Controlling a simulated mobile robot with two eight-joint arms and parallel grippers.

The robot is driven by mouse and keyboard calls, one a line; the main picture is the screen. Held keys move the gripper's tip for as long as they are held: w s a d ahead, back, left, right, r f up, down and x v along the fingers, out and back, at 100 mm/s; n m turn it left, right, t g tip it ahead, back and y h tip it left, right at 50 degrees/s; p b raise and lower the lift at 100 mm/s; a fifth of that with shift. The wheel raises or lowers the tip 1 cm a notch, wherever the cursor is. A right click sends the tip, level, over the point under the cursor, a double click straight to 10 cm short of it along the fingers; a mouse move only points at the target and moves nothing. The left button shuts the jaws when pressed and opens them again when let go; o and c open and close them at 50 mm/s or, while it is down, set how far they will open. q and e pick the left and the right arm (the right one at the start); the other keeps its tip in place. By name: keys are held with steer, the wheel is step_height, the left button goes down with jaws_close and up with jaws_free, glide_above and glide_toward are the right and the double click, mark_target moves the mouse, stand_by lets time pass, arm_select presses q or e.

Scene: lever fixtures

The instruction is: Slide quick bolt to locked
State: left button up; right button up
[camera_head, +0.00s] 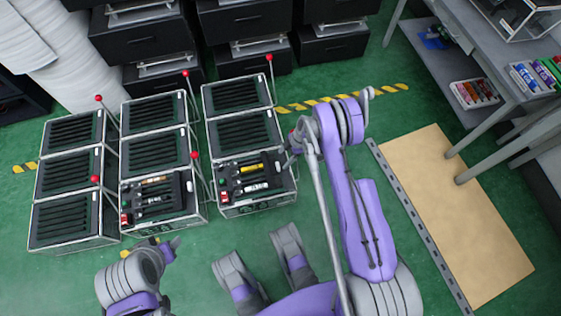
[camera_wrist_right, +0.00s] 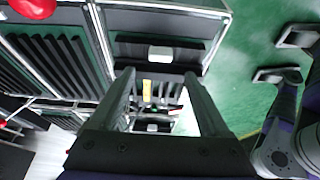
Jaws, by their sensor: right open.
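Small bolt-like fittings sit on the front panels of two lever fixtures. The front right fixture (camera_head: 262,208) carries a yellow bar (camera_head: 249,168) and a white bar (camera_head: 254,187); I cannot tell for sure which fitting is the quick bolt. My right gripper (camera_head: 293,146) is just right of that fixture's upper edge, with no visible contact. In the right wrist view my right gripper (camera_wrist_right: 164,86) is open and empty, and a yellow piece (camera_wrist_right: 147,88) shows between its fingers. My left gripper (camera_head: 170,247) is low at the left, in front of the fixtures; its jaws are unclear.
Slotted black boxes (camera_head: 66,176) stand in rows, with upright red-knobbed levers (camera_head: 186,73) between them. Black drawer units (camera_head: 140,38) stand behind. A grey table (camera_head: 450,65) and a tan mat (camera_head: 455,210) are at the right.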

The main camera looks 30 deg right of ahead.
steer(key=shift+v, duration=1.9)
